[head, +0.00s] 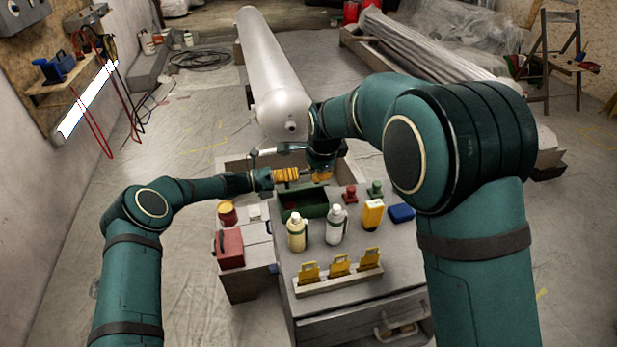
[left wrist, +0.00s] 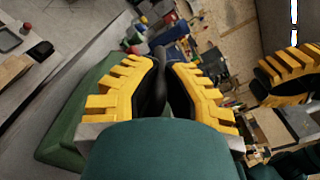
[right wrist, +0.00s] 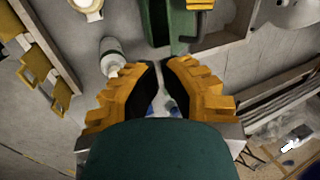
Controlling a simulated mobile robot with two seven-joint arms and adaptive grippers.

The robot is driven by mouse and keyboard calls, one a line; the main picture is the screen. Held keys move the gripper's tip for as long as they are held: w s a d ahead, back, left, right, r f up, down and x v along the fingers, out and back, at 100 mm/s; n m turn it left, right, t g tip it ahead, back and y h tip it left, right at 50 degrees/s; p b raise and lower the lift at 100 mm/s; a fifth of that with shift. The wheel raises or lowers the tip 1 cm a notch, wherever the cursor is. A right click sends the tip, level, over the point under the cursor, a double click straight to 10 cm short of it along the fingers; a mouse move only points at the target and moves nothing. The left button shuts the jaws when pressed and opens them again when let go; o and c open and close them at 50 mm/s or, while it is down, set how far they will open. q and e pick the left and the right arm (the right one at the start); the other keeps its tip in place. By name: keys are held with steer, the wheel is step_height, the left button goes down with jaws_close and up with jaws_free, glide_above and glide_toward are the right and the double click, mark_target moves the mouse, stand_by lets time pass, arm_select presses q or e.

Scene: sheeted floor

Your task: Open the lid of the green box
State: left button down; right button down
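The green box (head: 302,205) stands at the back left of the grey cabinet top; it also shows in the left wrist view (left wrist: 62,140) and at the top of the right wrist view (right wrist: 183,22). I cannot tell how its lid stands. My left gripper (head: 296,174) is over the back of the box, its fingertips together with nothing visible between them. My right gripper (head: 321,176) is close beside it, behind the box. Its fingertips (right wrist: 159,63) are near each other, with a narrow gap seeming to show. Contact with the box is not clear.
A cream bottle (head: 297,233) and a white bottle (head: 335,226) stand just in front of the box. A yellow container (head: 372,214) and a blue item (head: 401,213) are to the right. A rack with yellow pieces (head: 339,277) lies in front. A red box (head: 229,248) sits left.

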mark_target(309, 187)
steer(key=x, duration=0.3)
steer(key=w+x, duration=0.1)
steer(key=x, duration=0.3)
steer(key=w+a+x, duration=0.1)
steer(key=x, duration=0.2)
steer(key=shift+w, duration=0.1)
steer(key=shift+w+a, duration=0.15)
steer(key=shift+w, duration=0.3)
steer(key=shift+w+a, duration=0.2)
steer(key=shift+w, duration=0.25)
steer(key=shift+w+a+r, duration=0.15)
steer(key=shift+w+a, duration=0.05)
steer(key=shift+w, duration=0.4)
arm_select(q)
steer(key=c, duration=1)
jaws_free()
